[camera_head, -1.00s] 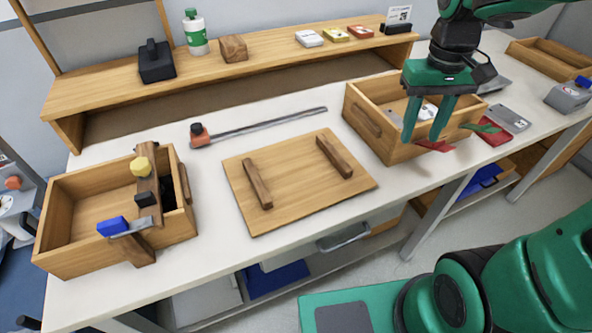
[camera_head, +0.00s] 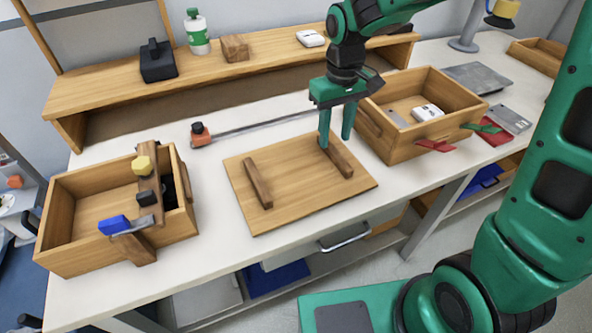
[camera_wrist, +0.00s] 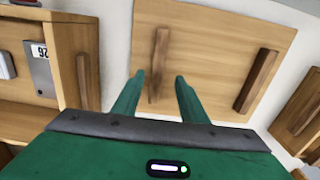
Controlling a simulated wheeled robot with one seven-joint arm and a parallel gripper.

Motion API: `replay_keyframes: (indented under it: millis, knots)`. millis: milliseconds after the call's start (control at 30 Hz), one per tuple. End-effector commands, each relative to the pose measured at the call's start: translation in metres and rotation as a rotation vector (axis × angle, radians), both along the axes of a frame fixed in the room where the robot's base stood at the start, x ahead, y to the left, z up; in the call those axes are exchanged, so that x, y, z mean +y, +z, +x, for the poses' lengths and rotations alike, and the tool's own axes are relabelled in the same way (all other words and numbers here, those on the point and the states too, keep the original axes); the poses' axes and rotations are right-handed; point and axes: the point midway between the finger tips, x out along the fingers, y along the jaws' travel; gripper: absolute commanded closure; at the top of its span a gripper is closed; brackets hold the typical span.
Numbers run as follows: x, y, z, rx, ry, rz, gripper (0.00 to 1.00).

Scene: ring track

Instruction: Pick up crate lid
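The crate lid (camera_head: 300,187) is a flat wooden board with two dark wooden handle bars, lying flat on the white bench. My gripper (camera_head: 336,142) is open above the lid's right handle (camera_head: 339,161). In the wrist view the lid (camera_wrist: 209,65) fills the upper middle. There, my open green fingers (camera_wrist: 158,88) lie on either side of the near handle (camera_wrist: 159,60) in the picture. Whether the fingers reach down around the handle I cannot tell. The lid's other handle (camera_head: 257,183) is free.
A wooden crate (camera_head: 408,151) holding a white item stands right of the lid. Another crate (camera_head: 62,200) with clamps stands at the left. A long bar clamp (camera_head: 250,129) lies behind the lid, and a wooden shelf (camera_head: 110,92) runs along the back.

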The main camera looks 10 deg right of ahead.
Motion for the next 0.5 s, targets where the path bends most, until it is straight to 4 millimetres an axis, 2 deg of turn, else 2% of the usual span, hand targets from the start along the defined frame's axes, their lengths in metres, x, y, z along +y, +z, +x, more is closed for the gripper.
replay_keyframes:
  millis: [300,500]
  knots:
    - [-0.005,-0.041,0.001,0.004,-0.001,-0.001,0.61]
    - [-0.005,-0.050,0.002,0.001,-0.002,-0.001,0.61]
